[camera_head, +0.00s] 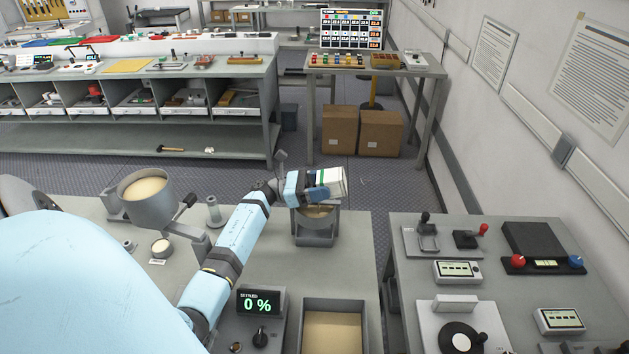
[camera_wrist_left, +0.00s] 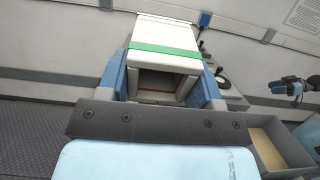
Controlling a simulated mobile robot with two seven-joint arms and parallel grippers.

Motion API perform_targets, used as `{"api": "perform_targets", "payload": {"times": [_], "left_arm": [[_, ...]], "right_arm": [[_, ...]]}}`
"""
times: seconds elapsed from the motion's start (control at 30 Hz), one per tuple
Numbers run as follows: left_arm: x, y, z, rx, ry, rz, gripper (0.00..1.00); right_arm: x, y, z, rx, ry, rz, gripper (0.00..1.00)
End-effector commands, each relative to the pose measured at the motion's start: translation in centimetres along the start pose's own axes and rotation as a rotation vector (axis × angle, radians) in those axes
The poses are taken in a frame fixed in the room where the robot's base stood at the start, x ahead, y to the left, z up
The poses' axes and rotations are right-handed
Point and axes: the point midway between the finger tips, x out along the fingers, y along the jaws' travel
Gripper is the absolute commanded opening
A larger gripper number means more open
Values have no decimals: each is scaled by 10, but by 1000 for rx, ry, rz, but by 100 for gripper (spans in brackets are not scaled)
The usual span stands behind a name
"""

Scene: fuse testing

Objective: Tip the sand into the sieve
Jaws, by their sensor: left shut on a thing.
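My left gripper (camera_head: 318,187) is shut on a white container (camera_head: 332,180) with a green band. In the left wrist view the container (camera_wrist_left: 166,35) sits between the blue fingers of the left gripper (camera_wrist_left: 165,88). Its near end shows a dark hollow. A small blue and dark part at the right of that view looks like my right gripper (camera_wrist_left: 292,88); its jaws are unclear.
A display (camera_head: 262,302) reads 0 %. A tray (camera_head: 334,303) with sand is at the front. A second bench (camera_head: 490,215) with instruments stands right, across a gap.

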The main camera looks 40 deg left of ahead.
Motion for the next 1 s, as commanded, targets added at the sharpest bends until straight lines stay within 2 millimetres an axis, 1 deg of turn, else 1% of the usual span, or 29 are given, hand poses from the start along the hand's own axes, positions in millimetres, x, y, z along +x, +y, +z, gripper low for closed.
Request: {"api": "perform_targets", "payload": {"times": [0.03, 0.07, 0.1, 0.17, 0.37, 0.57, 0.6, 0.77, 0.8, 0.93, 1.0], "left_arm": [[2, 0, 3, 11, 86, -2, 23], [3, 0, 1, 11, 151, -2, 23], [2, 0, -10, 7, 226, -1, 23], [2, 0, -17, 7, 294, 0, 23], [3, 0, -17, 4, 324, 0, 23], [5, 1, -17, 6, 425, 1, 23], [11, 0, -14, 9, 451, -1, 23], [27, 1, -7, 9, 573, 1, 23], [25, 0, -14, 4, 609, 2, 23], [24, 0, -27, 4, 717, 1, 23], [27, 0, -21, 7, 772, 1, 23]], "right_arm": [[0, 0, 0, 0, 0, 0, 43], [0, 0, 0, 0, 0, 0, 43], [0, 0, 0, 0, 0, 0, 43], [0, 0, 0, 0, 0, 0, 43], [0, 0, 0, 0, 0, 0, 43], [0, 0, 0, 0, 0, 0, 43], [0, 0, 0, 0, 0, 0, 43], [0, 0, 0, 0, 0, 0, 43], [0, 0, 0, 0, 0, 0, 43], [0, 0, 0, 0, 0, 0, 43], [0, 0, 0, 0, 0, 0, 43]]}}
